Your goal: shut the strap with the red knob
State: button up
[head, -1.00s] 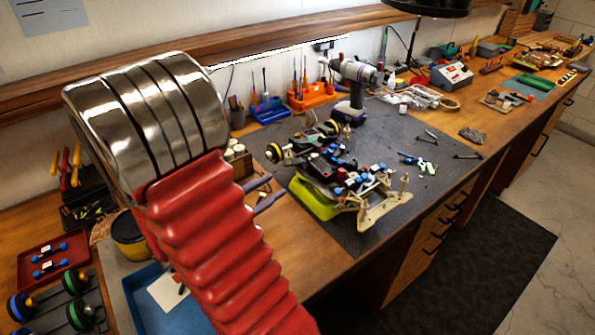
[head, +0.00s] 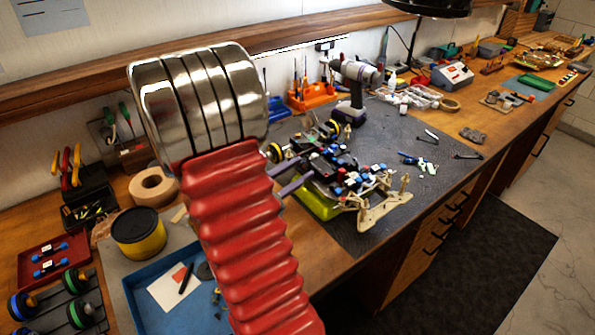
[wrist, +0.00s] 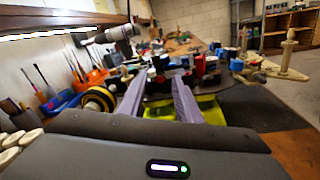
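The RC car (head: 340,178) sits on the grey mat, above a lime-green piece (head: 318,204). It carries blue, red, white and black parts, with a beige plate (head: 385,211) at its near end. Small red parts show on it in both views, but I cannot tell which is the red knob or how the strap lies. My gripper (head: 304,168) is at the car's left side, its two purple-grey fingers pointing at it. In the wrist view my gripper (wrist: 160,80) has its fingers apart with nothing clearly held between them. Whether they touch the car is unclear.
A drill (head: 352,85) stands behind the car, beside an orange tool holder (head: 312,97). A blue tray (head: 172,300), a yellow tub (head: 139,233) and a tape roll (head: 153,187) lie left of my arm. The mat right of the car is mostly clear.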

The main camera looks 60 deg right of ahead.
aim_at(308, 162)
jog(key=shift+d, duration=0.1)
jog(key=shift+c, duration=0.3)
grip_shut()
